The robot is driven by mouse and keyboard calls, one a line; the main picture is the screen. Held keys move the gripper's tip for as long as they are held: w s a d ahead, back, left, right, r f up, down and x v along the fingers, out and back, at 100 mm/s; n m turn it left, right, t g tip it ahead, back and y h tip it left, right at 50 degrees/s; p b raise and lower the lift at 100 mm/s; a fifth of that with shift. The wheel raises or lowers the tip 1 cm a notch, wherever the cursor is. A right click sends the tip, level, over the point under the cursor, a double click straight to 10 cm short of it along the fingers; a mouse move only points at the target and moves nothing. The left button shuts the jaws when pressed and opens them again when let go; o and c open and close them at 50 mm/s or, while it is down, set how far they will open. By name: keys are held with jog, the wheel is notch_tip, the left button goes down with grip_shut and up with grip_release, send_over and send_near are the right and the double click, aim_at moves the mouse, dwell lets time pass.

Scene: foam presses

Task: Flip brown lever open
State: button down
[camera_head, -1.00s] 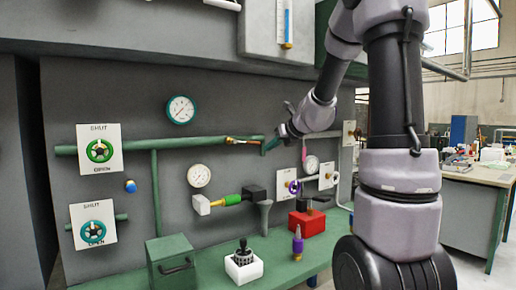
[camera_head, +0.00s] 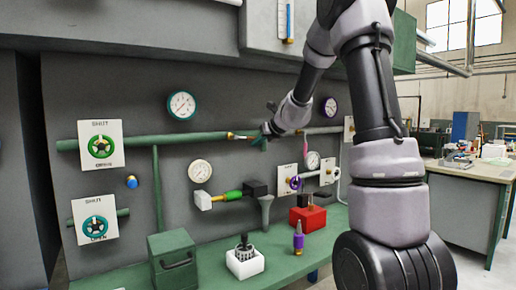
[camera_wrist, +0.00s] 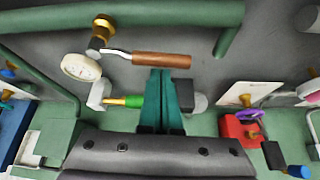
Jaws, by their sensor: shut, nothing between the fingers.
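The brown lever (camera_wrist: 161,59) is a brown handle on a metal arm, joined to a brass valve (camera_wrist: 103,28) on the green pipe. In the wrist view it lies almost level, pointing right from the valve. In the head view the lever (camera_head: 243,137) is small and lies along the pipe line. My gripper (camera_wrist: 168,74) has teal fingers held together, with nothing between them. Its tips are at the lower edge of the brown handle in the wrist view; I cannot tell whether they touch. In the head view my gripper (camera_head: 262,141) is just right of the lever.
A white gauge (camera_wrist: 82,67) and a green-handled valve (camera_wrist: 128,101) sit below the lever. The green pipe (camera_wrist: 180,13) runs above it. A red box (camera_head: 308,218), a white block with a black knob (camera_head: 245,262) and a green box (camera_head: 173,259) stand on the bench.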

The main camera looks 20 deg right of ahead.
notch_tip(320, 180, up, 2)
jog(key=shift+w+d+r+n+h, duration=0.1)
jog(key=shift+w+n+h, duration=0.05)
jog(key=shift+n+h, duration=0.3)
dwell(0.3)
